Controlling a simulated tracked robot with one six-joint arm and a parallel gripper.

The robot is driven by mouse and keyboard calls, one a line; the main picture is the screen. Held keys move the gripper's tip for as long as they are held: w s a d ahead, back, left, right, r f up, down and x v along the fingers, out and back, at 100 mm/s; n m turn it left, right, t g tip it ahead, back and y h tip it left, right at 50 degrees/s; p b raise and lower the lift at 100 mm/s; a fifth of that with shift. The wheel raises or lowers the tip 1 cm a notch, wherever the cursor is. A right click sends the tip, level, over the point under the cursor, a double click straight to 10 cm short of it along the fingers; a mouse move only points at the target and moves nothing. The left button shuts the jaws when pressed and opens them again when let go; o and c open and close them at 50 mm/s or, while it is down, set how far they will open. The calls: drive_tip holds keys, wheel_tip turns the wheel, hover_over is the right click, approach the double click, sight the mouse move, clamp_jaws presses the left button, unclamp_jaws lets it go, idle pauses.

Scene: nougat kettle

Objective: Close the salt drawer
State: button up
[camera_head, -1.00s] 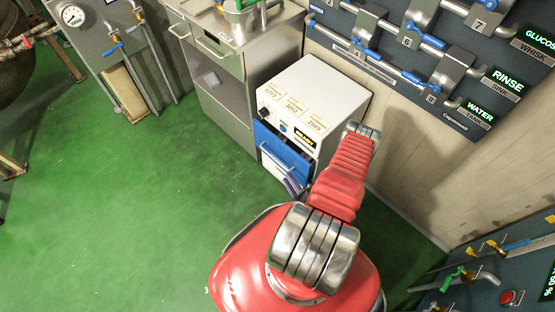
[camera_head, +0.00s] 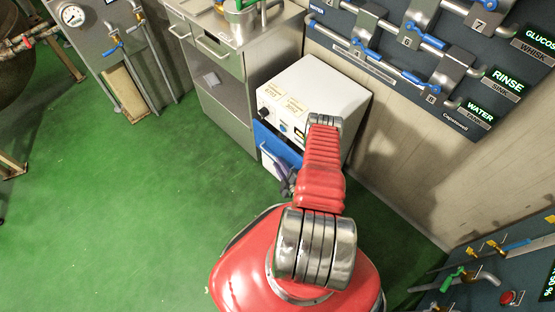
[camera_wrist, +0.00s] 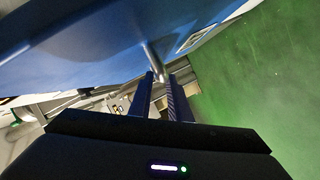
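A white box-shaped unit (camera_head: 325,90) stands on the floor against the wall, with a blue drawer (camera_head: 266,138) low on its front. My arm covers much of the drawer's right side, and how far out it stands is hard to tell. My gripper (camera_head: 287,181) is low in front of the drawer, partly behind my red arm. In the wrist view, a blue surface fills the upper left, with a metal handle (camera_wrist: 154,62) reaching down from it. The handle's end lies between my gripper's fingertips (camera_wrist: 161,77); whether they press on it is unclear.
A steel cabinet (camera_head: 220,100) stands just left of the white unit. A wall panel with pipes and blue valves (camera_head: 410,60) is behind, and a control panel (camera_head: 500,275) is at lower right. The green floor (camera_head: 120,210) on the left is clear.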

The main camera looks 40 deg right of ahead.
drive_tip(key=shift+x, duration=1.65)
drive_tip(key=shift+c, duration=0.5)
clamp_jaws()
drive_tip(key=shift+a, duration=0.1)
